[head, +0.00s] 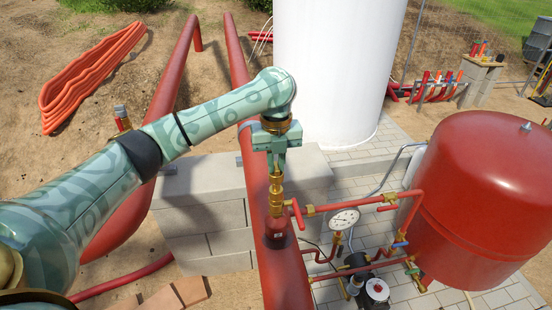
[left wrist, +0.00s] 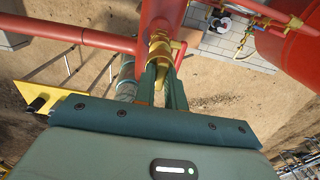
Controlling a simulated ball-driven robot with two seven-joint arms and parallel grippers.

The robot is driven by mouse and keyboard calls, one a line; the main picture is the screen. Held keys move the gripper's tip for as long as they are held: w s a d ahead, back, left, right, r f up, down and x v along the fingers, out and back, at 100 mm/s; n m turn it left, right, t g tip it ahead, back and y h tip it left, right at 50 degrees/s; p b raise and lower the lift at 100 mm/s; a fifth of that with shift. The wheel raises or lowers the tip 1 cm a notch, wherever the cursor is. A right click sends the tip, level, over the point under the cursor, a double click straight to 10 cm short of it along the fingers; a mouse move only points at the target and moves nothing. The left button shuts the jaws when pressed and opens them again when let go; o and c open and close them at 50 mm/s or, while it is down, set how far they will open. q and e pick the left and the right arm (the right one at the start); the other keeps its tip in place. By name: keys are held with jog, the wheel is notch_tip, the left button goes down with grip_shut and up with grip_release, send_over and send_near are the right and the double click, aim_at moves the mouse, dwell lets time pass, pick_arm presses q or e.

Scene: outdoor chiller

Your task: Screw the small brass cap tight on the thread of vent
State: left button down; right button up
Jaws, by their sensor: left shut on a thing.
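The vent (head: 276,194) is a brass fitting that stands upright on the thick red pipe. My left gripper (head: 276,168) comes down from above, its fingers at the top of the vent. It is shut on the small brass cap, which the fingers mostly hide in the head view. In the left wrist view the two green fingers (left wrist: 162,76) have brass between them, in line with the brass vent (left wrist: 160,46) against the red pipe. I cannot tell how far the cap sits on the thread. My right gripper is in neither view.
A thin red branch pipe (head: 350,205) with a red-handled valve (head: 298,214) and a round gauge (head: 344,219) runs right of the vent to a red tank (head: 482,200). A block wall (head: 205,225) stands left of it, a white tank (head: 338,70) behind.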

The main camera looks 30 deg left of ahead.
pick_arm(q)
jog(key=shift+f, duration=0.2)
dwell(0.5)
jog(key=shift+f, duration=0.95)
jog(key=shift+w, duration=0.1)
jog(key=shift+r+m, duration=0.15)
jog(key=shift+m, duration=0.35)
jog(key=m, duration=0.7)
jog(key=shift+f, duration=0.2)
